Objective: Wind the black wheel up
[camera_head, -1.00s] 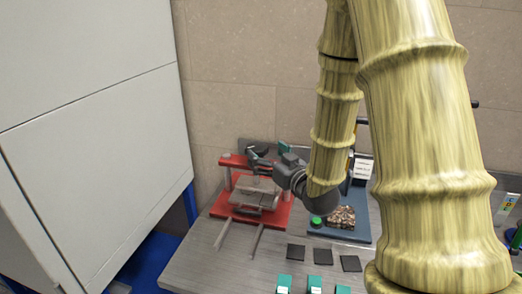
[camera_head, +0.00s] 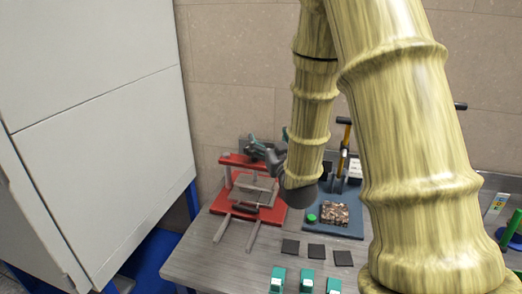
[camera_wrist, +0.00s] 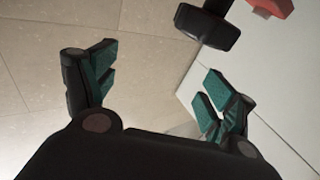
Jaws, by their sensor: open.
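The black wheel (camera_wrist: 207,27) shows at the top of the wrist view, beyond the fingertips and apart from them. In the head view it is hard to tell apart from the dark gripper in front of it. The red press (camera_head: 243,161) stands on the table, and part of it also shows at the top right of the wrist view (camera_wrist: 281,6). My gripper (camera_wrist: 160,85) is open and empty, its teal-lined fingers spread wide. In the head view my gripper (camera_head: 269,143) is small and dark, at the press's top, partly hidden by my arm.
Right of the press is a blue-grey base (camera_head: 345,229) with a green button (camera_head: 311,218) and a brown speckled block (camera_head: 335,212). Several dark squares (camera_head: 316,251) and teal-topped pieces (camera_head: 306,279) lie in front. A tall white cabinet (camera_head: 95,120) is at the left.

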